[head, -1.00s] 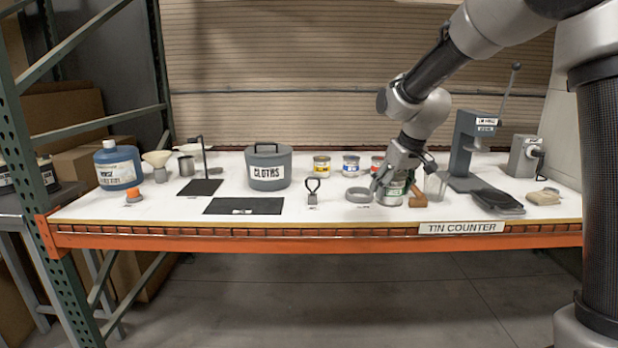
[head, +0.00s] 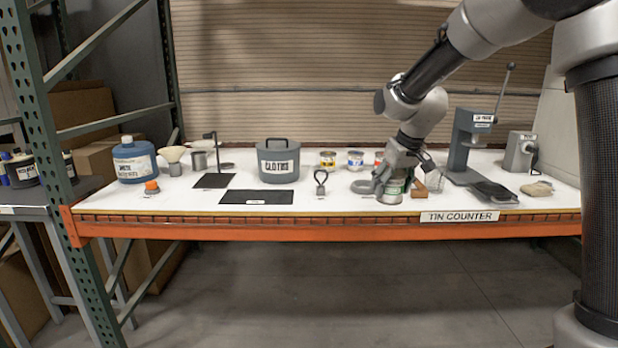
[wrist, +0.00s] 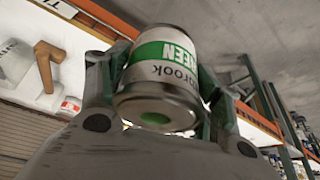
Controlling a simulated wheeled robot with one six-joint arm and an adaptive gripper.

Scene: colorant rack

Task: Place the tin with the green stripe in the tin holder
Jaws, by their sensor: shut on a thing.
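The tin with the green stripe (head: 391,194) is in my gripper (head: 392,184), above or at the front right part of the white counter. In the wrist view the tin (wrist: 160,85) fills the gap between the two fingers of my gripper (wrist: 165,72). Its green band reads "GREEN". I cannot tell from the head view whether the tin touches the counter. A grey ring (head: 362,187), which may be the tin holder, lies just left of the tin and is partly hidden by my gripper.
Behind stand yellow (head: 328,160), blue (head: 356,160) and red-banded tins. A cloths bin (head: 278,163) and black mat (head: 256,197) are left.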

